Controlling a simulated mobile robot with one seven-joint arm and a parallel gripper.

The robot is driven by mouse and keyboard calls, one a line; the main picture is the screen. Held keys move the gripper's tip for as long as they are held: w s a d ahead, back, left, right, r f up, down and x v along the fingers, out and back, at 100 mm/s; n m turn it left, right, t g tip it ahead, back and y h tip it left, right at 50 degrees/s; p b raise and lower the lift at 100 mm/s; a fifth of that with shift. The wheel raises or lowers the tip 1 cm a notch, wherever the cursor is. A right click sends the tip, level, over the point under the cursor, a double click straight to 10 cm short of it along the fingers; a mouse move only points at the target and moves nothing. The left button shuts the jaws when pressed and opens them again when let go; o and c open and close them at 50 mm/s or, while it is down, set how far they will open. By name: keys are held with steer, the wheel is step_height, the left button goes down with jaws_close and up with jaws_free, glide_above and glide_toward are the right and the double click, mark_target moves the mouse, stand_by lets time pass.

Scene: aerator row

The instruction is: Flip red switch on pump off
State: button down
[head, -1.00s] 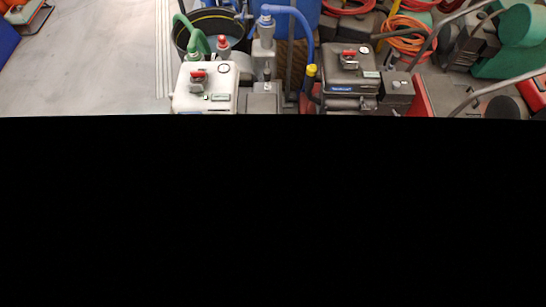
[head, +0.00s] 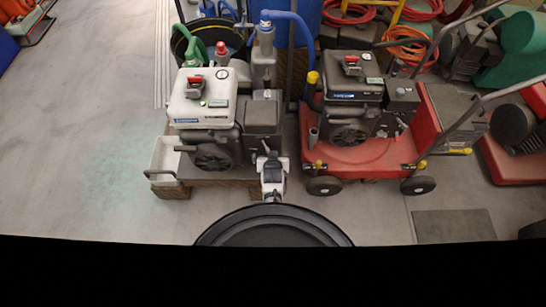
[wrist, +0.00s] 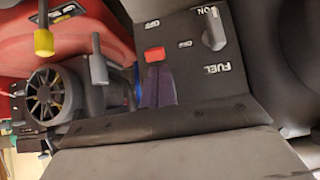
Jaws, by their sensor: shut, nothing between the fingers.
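My gripper (wrist: 157,84), dark purple and shut, is close beside the switch. I cannot tell whether it touches. In the head view my gripper end (head: 268,157) is in front of the dark lower body of the white-topped pump (head: 205,100); its fingertips are too small to make out there. That pump has a red-handled part (head: 194,84) on top. A dark-topped pump (head: 352,90) stands to the right.
A fuel knob (wrist: 213,28) is beside the switch on the same panel. A red cart (head: 365,156) carries the dark pump. Blue (head: 290,16) and green hoses rise behind the pumps. The grey floor (head: 90,130) at left is clear.

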steer(key=shift+s+f, duration=0.35)
stand_by(0.3)
steer(key=shift+s+f+b, duration=0.4)
steer(key=shift+s+f, duration=0.25)
steer(key=shift+f, duration=0.3)
steer(key=shift+r+p, duration=0.75)
steer(key=shift+r, duration=0.1)
steer(key=shift+s+f, duration=0.1)
